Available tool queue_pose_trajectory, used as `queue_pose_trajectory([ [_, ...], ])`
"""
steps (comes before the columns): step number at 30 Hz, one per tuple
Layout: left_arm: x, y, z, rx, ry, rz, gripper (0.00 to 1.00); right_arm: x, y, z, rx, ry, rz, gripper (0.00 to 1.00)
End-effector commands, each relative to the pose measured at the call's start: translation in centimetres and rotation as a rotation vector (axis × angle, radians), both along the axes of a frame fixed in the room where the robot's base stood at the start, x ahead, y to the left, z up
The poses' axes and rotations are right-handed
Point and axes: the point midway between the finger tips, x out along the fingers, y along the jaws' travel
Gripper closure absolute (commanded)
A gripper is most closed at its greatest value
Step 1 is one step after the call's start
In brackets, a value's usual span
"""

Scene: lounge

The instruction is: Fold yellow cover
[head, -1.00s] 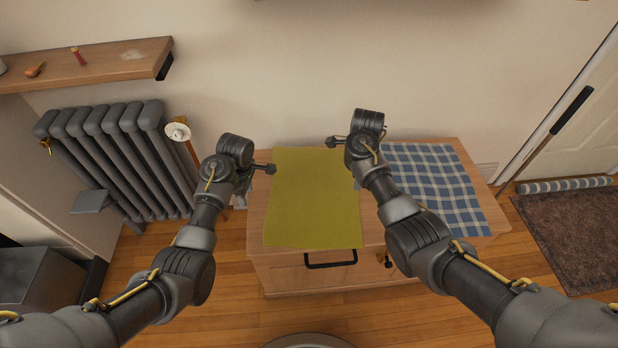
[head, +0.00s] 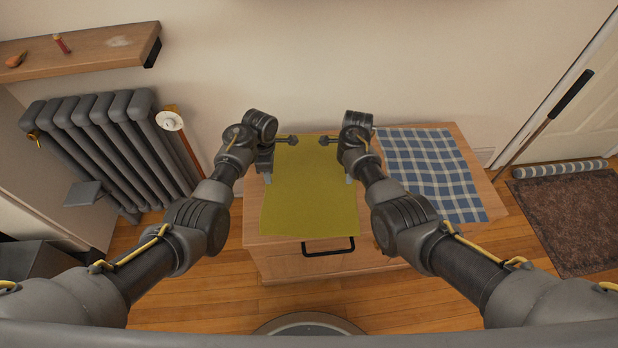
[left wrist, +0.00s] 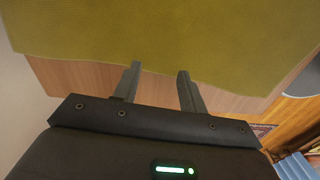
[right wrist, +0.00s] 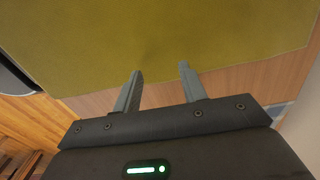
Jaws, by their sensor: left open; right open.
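The yellow cover (head: 308,200) lies flat and spread out on the left part of a wooden cabinet top. It fills the upper part of the left wrist view (left wrist: 160,30) and the right wrist view (right wrist: 160,40). My left gripper (head: 268,179) is open at the cover's left edge; its fingertips (left wrist: 160,71) reach the edge in the left wrist view. My right gripper (head: 349,179) is open at the right edge, its fingertips (right wrist: 160,69) also at the cloth's border.
A blue and white checked cloth (head: 430,170) lies on the right of the wooden cabinet (head: 300,262), which has a black drawer handle (head: 328,247). A radiator (head: 95,140) and a shelf (head: 90,52) stand left. A brown mat (head: 570,220) lies on the floor at right.

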Motion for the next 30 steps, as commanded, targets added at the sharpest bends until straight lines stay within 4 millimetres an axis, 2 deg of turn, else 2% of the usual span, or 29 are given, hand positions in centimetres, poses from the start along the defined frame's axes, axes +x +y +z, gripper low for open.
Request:
queue_pose_trajectory([
  [6,0.0,-0.1,-1.0,0.000,0.000,-0.002,0.58,-0.1,-0.1,-1.1,0.001,0.001,-0.002,0.58],
  [27,0.0,-0.1,-1.5,-0.001,0.000,-0.002,0.58,-0.1,-0.1,-1.4,0.001,0.001,-0.001,0.58],
  [30,0.0,-0.1,-1.5,0.000,0.000,-0.002,0.64,-0.1,-0.1,-1.5,0.001,0.001,-0.001,0.64],
])
